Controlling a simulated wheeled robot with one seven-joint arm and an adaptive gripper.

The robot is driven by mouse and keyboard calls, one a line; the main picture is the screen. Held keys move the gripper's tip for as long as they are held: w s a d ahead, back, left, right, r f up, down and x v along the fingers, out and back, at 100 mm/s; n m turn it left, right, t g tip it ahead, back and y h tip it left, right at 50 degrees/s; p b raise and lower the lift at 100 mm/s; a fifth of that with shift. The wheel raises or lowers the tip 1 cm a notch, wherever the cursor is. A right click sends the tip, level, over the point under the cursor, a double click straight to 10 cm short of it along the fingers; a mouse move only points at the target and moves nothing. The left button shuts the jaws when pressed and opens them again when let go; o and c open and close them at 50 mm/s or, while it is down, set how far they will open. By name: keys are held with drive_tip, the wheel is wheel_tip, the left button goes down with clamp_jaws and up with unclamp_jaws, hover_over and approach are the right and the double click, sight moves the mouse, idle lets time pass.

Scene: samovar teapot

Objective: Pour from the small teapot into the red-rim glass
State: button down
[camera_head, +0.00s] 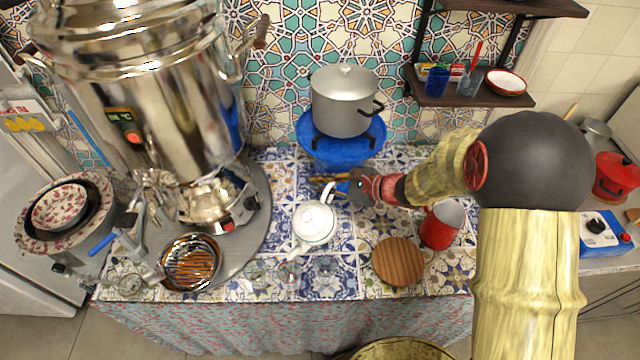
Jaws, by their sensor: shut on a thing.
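The small white teapot (315,222) is at the middle of the tiled counter, its spout toward the lower left. My gripper (338,188) comes from the right and is shut on the teapot's handle at its upper right. I cannot tell whether the teapot's base touches the counter. Several small clear glasses (290,273) stand near the counter's front edge, just below the spout. They are faint and small, so I cannot tell which one has the red rim.
A large steel samovar (165,110) stands at left, with a dark grated drip bowl (191,262) below it. A grey pot (344,103) sits on a blue stove (340,150) behind. A round wooden board (398,262) and a red can (440,226) stand at right.

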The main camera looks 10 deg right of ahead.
drive_tip(key=shift+s+a+r+n+t, duration=0.1)
drive_tip(key=shift+r+n+t, duration=0.1)
drive_tip(key=shift+r, duration=0.45)
drive_tip(key=shift+s+a+r+n+t, duration=0.1)
drive_tip(key=shift+r+n, duration=0.1)
drive_tip(key=shift+r, duration=0.4)
drive_tip(key=shift+s+a+r+n+h+b, duration=0.1)
drive_tip(key=shift+r+n+h+b, duration=0.05)
drive_tip(key=shift+r+b, duration=0.25)
drive_tip(key=shift+s+a+r+n+h+b, duration=0.1)
drive_tip(key=shift+r+n+h+b, duration=0.05)
drive_tip(key=shift+r+b, duration=0.15)
idle(6.0)
